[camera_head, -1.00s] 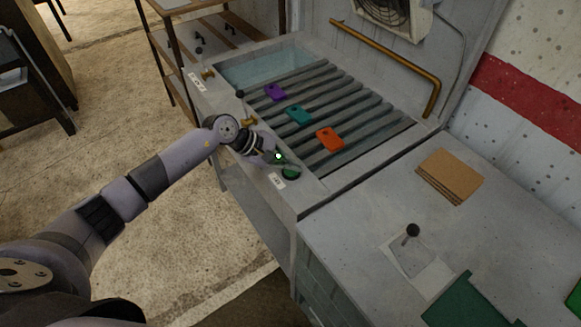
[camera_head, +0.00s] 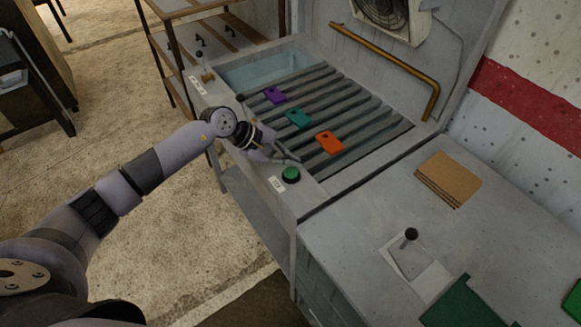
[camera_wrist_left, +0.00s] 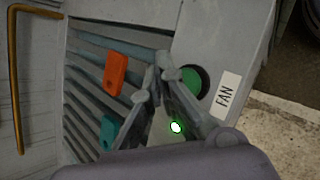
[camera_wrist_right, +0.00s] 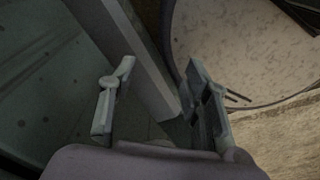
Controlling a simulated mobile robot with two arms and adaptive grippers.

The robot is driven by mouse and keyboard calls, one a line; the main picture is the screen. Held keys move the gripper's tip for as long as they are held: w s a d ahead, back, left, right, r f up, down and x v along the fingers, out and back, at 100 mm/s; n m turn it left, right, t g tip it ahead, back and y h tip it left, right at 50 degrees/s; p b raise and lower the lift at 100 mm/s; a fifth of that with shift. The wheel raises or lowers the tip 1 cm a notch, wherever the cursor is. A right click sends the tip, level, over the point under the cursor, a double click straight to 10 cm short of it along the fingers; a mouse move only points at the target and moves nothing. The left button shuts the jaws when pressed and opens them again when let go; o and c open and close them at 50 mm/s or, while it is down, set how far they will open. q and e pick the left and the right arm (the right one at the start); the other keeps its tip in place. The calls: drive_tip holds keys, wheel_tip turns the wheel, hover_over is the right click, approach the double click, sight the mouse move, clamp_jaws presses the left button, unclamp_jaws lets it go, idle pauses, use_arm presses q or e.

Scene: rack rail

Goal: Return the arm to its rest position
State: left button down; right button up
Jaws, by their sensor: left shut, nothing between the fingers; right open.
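My left arm reaches in from the left in the head view. My left gripper (camera_head: 294,158) is shut and empty, just above and behind a round green button (camera_head: 290,174), apart from it in the head view. In the left wrist view the shut fingertips (camera_wrist_left: 160,68) appear beside the green button (camera_wrist_left: 191,79), whose label (camera_wrist_left: 228,95) reads FAN. A small bright green light (camera_wrist_left: 176,127) shows between the finger bases. My right gripper (camera_wrist_right: 155,85) shows only in the right wrist view, open and empty.
Purple (camera_head: 274,95), teal (camera_head: 298,119) and orange (camera_head: 330,142) tags lie on the slatted rack (camera_head: 355,106). A brown stack (camera_head: 448,180) and a black-knobbed lever (camera_head: 411,235) are on the right counter. The floor at left is open.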

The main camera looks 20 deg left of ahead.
use_arm(q)
drive_tip(key=shift+r+p, duration=0.45)
drive_tip(key=shift+r, duration=0.95)
